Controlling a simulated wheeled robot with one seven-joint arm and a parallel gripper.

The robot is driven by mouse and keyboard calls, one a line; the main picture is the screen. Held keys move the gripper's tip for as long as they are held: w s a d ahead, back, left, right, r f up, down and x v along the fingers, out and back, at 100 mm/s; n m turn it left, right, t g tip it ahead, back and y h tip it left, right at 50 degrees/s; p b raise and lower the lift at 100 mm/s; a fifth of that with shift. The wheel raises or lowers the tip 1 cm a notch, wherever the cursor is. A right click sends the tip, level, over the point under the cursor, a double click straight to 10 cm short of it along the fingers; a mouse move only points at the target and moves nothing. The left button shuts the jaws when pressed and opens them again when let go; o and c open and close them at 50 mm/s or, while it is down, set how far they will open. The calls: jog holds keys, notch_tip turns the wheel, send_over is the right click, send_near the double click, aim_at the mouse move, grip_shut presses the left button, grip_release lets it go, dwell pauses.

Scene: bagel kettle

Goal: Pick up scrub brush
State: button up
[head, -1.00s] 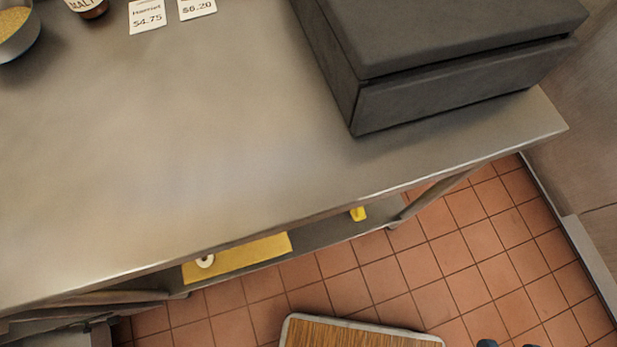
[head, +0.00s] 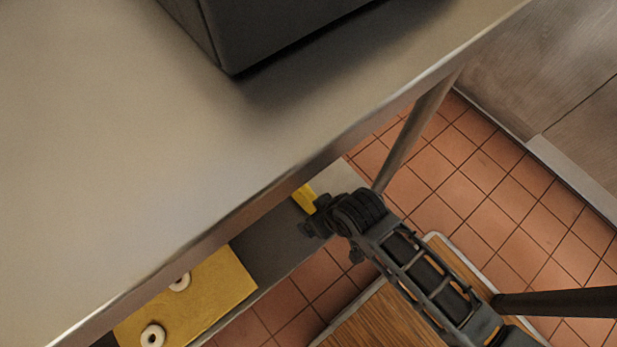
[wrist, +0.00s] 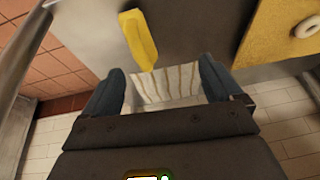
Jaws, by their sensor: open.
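A yellow piece, which looks like the scrub brush (head: 304,197), lies on the low shelf under the counter. The counter edge partly covers it in the head view. In the wrist view the yellow scrub brush (wrist: 138,40) lies beyond my fingertips, left of centre. My gripper (wrist: 162,70) is open, its two dark fingers apart.
A yellow board (head: 215,290) with pale rings on it lies on the same shelf, and shows right in the wrist view (wrist: 270,45). The steel counter (head: 120,150) overhangs the shelf. A counter leg (head: 415,130) stands to the right. A dark box (head: 270,30) sits on the counter.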

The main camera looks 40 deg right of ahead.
aim_at(309, 196)
jog(key=w+d+f+g+b, duration=0.1)
jog(key=w+f, duration=0.1)
jog(key=w+d+f+g+b, duration=0.1)
jog(key=w+f+b, duration=0.1)
jog(key=w+d+f+g+b, duration=0.1)
jog(key=w+f+b, duration=0.1)
jog(key=w+f, duration=0.1)
jog(key=shift+f+g+h, duration=0.1)
jog(key=shift+g+h, duration=0.2)
jog(key=shift+w+d+f+g+b, duration=0.25)
jog(key=shift+w+d+g+b, duration=0.15)
jog(key=shift+w, duration=0.05)
jog(key=shift+w+d+f+b, duration=0.15)
jog(key=shift+f+b, duration=0.65)
jog(key=shift+f, duration=0.45)
jog(key=shift+w+a+f+b, duration=0.15)
jog(key=shift+f+b, duration=0.6)
jog(key=shift+f, duration=0.5)
jog(key=shift+w+d+f+b, duration=0.15)
jog(key=shift+f+b, duration=0.65)
jog(key=shift+f, duration=0.45)
jog(key=shift+r, duration=0.1)
jog(key=c, duration=1.2)
